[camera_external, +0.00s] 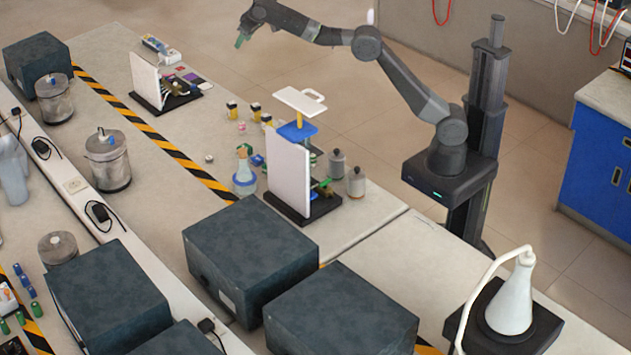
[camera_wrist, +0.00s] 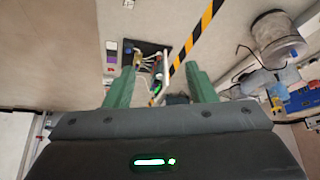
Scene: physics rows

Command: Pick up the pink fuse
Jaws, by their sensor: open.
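A small pink and white piece, which looks like the pink fuse (camera_external: 242,128), stands on the bench beside several small yellow and black blocks. I cannot make it out in the wrist view. My gripper (camera_external: 240,42) is raised over the far edge of the bench, well away from and above the pink piece. In the wrist view its two green fingers (camera_wrist: 161,82) are spread apart with nothing between them.
A white upright panel (camera_external: 289,172) on a black base stands near the pink piece. Another white panel (camera_external: 146,79) stands farther back. Dark boxes (camera_external: 250,250) fill the front.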

